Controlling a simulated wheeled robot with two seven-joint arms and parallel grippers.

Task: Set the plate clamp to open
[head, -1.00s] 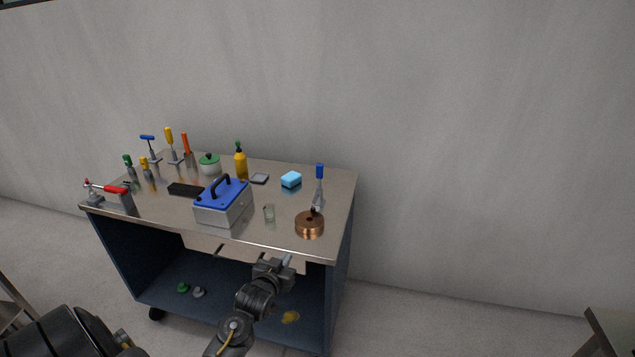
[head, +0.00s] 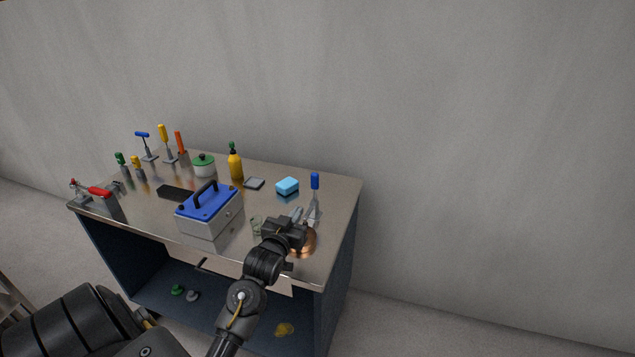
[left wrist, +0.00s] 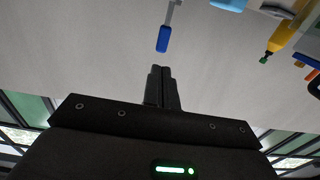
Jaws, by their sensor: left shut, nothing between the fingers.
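A toggle clamp with an upright blue handle (head: 314,182) stands near the right end of the bench, just behind a copper disc (head: 305,243). Its blue handle (left wrist: 163,39) also shows in the left wrist view, beyond the fingers. Several other clamps stand at the left; I cannot tell from labels which one is the plate clamp. My left gripper (head: 297,214) is shut and empty, in front of the blue-handled clamp and over the copper disc, partly hiding both. Its fingers (left wrist: 162,86) are together in the left wrist view. My right gripper is not in view.
A grey box with a blue lid (head: 210,215) and a small glass (head: 256,225) stand left of my gripper. A blue sponge (head: 287,186) and a yellow bottle (head: 235,166) are behind. A red-handled clamp (head: 98,192) is at the left edge.

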